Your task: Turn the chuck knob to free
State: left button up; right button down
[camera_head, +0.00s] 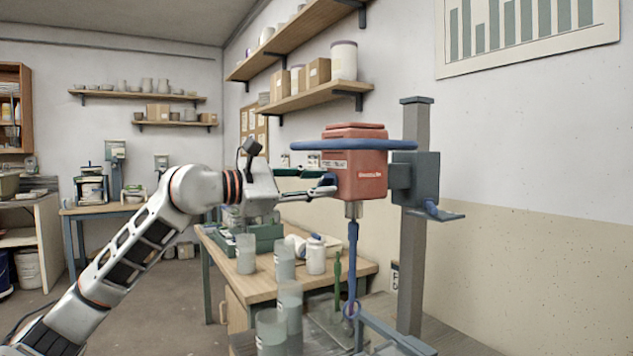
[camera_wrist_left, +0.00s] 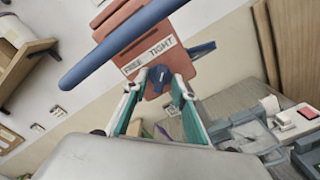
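The red mixer head (camera_head: 356,180) is on a grey post, with a blue bar across its front. Its chuck knob (camera_wrist_left: 158,77) is small and dark blue, below a white label reading FREE at left and TIGHT at right. The knob's pointing direction is too small to tell. My left gripper (camera_head: 327,183) reaches the mixer's left side in the head view. In the left wrist view, its fingers (camera_wrist_left: 157,84) stand apart on either side of the knob, with slight gaps. The blue mixing shaft (camera_head: 352,255) hangs from the chuck (camera_head: 353,210). My right gripper is not in view.
Wall shelves (camera_head: 310,98) hang above.

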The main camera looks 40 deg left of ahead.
pick_arm(q)
grip_shut()
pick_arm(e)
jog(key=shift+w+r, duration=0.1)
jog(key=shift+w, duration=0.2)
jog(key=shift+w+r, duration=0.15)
